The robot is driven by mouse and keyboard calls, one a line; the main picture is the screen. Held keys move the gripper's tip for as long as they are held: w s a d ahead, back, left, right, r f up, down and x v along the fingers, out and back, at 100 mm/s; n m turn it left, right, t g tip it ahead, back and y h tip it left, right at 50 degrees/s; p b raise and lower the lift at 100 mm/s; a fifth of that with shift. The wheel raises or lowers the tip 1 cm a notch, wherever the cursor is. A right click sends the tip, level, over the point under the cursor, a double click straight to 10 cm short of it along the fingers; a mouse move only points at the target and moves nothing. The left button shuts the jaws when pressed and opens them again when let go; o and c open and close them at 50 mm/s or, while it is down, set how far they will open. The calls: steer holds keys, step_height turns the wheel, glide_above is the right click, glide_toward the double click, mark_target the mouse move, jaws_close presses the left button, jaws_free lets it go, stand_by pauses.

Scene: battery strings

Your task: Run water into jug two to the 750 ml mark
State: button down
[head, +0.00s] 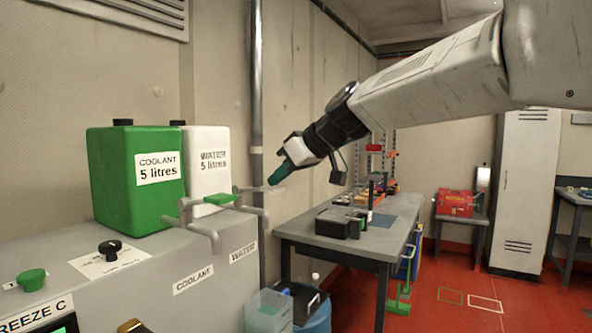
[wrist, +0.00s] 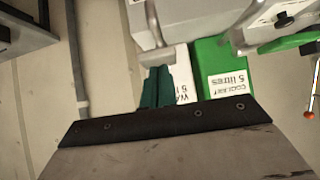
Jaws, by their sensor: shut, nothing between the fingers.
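The white water tank (head: 208,165), labelled "WATER 5 litres", stands on the grey cabinet. Its grey tap pipe (head: 252,209) sticks out above the "WATER" label, with a pale flat lever (head: 262,189) on top. My gripper (head: 274,178) points down and left, its teal fingers shut and empty, at or just above this lever's end; I cannot tell whether they touch. The fingers also show in the wrist view (wrist: 158,88), in front of the white tank (wrist: 183,68). A pale see-through container (head: 268,312) stands low at the bottom edge; its number, marks and water level are not readable.
The green coolant tank (head: 135,178) and its tap with a green lever (head: 220,198) are left of the water tap. A grey workbench (head: 300,232) with black devices stands to the right. A dark open box (head: 305,300) is beside the see-through container. Red floor lies open at right.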

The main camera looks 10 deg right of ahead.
mark_target(280, 192)
steer(key=f, duration=0.3)
steer(key=shift+s+d, duration=0.25)
steer(key=shift+s, duration=0.05)
steer(key=shift+s+f, duration=0.1)
steer(key=shift+f, duration=0.85)
stand_by(1.1)
stand_by(0.6)
steer(key=r, duration=0.3)
steer(key=s+d+r, duration=0.1)
steer(key=shift+d+r, duration=0.1)
steer(key=shift+r, duration=0.2)
steer(key=s+d+r, duration=0.3)
steer(key=s+d, duration=0.3)
steer(key=shift+s+d+r, duration=0.35)
steer(key=shift+d+r, duration=0.05)
